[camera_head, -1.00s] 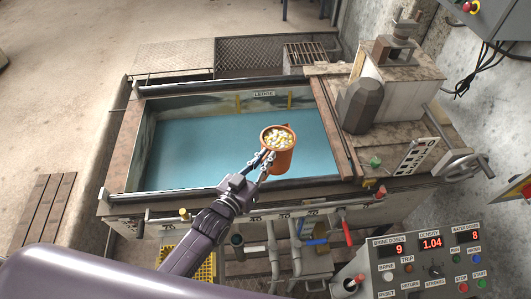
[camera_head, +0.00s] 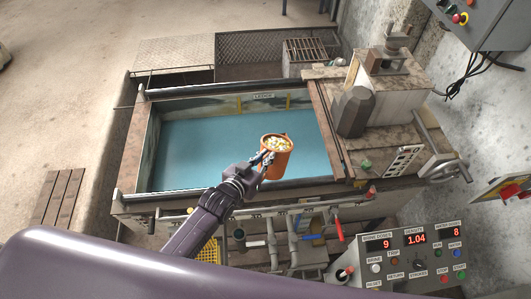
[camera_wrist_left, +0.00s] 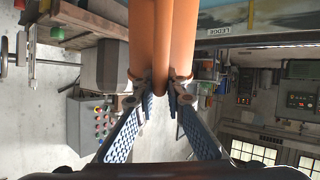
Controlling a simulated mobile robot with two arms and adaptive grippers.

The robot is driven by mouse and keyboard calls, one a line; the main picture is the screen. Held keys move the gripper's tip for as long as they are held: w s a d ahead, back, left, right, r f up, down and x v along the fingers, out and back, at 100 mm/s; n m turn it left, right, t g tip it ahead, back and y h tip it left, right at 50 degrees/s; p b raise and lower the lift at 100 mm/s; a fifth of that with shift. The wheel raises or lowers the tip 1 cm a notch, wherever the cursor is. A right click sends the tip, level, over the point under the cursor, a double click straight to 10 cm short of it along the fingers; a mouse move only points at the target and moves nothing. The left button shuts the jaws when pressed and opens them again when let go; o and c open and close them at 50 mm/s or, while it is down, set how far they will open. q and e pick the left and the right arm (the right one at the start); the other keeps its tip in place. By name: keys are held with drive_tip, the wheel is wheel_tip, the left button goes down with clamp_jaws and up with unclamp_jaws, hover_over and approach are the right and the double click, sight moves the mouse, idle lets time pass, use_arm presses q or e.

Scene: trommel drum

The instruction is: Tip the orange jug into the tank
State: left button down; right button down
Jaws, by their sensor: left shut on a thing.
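The orange jug (camera_head: 279,163) is upright over the near right part of the tank and is filled with pale and yellow pieces. My left gripper (camera_head: 266,158) is shut on the jug at its left side. In the left wrist view, the jug (camera_wrist_left: 143,40) stands between the fingers of the left gripper (camera_wrist_left: 160,98), which close on its handle. The tank (camera_head: 190,148) holds blue liquid, and the jug is above it. My right gripper is not in view.
A control panel (camera_head: 415,255) with red displays stands at the lower right. A motor housing (camera_head: 356,110) and a handwheel (camera_head: 441,167) sit right of the tank. Pipes and valves with a red lever (camera_head: 338,231) run along the front. The space above the liquid left of the jug is clear.

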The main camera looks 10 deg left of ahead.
use_arm(q)
drive_tip(key=shift+w+r+g+p, duration=0.25)
drive_tip(key=shift+r+g+p, duration=0.45)
drive_tip(key=shift+p, duration=0.55)
drive_tip(key=g+p, duration=0.1)
drive_tip(key=p, duration=0.1)
drive_tip(key=w+r+g+y+p, duration=0.1)
drive_tip(key=p, duration=0.2)
drive_tip(key=shift+w+d+p, duration=0.1)
drive_tip(key=shift+d+p, duration=0.2)
drive_tip(key=shift+p, duration=0.05)
drive_tip(key=shift+w+d+r+g+y+p, duration=0.1)
drive_tip(key=shift+w+g+y+p, duration=0.1)
drive_tip(key=shift+w+g+p, duration=0.3)
drive_tip(key=shift+w+d+r+g+y+p, duration=0.1)
drive_tip(key=shift+w+g+y+p, duration=0.1)
drive_tip(key=shift+g+p, duration=0.35)
drive_tip(key=shift+w+d+f+g+y, duration=0.2)
drive_tip(key=shift+w+f+g, duration=0.15)
drive_tip(key=shift+w+g, duration=0.15)
drive_tip(key=shift+w+d+f+g+y, duration=0.1)
drive_tip(key=shift+w+f+g+y, duration=0.1)
drive_tip(key=shift+w+f+g, duration=0.3)
drive_tip(key=shift+s+r, duration=0.1)
drive_tip(key=shift+r, duration=0.05)
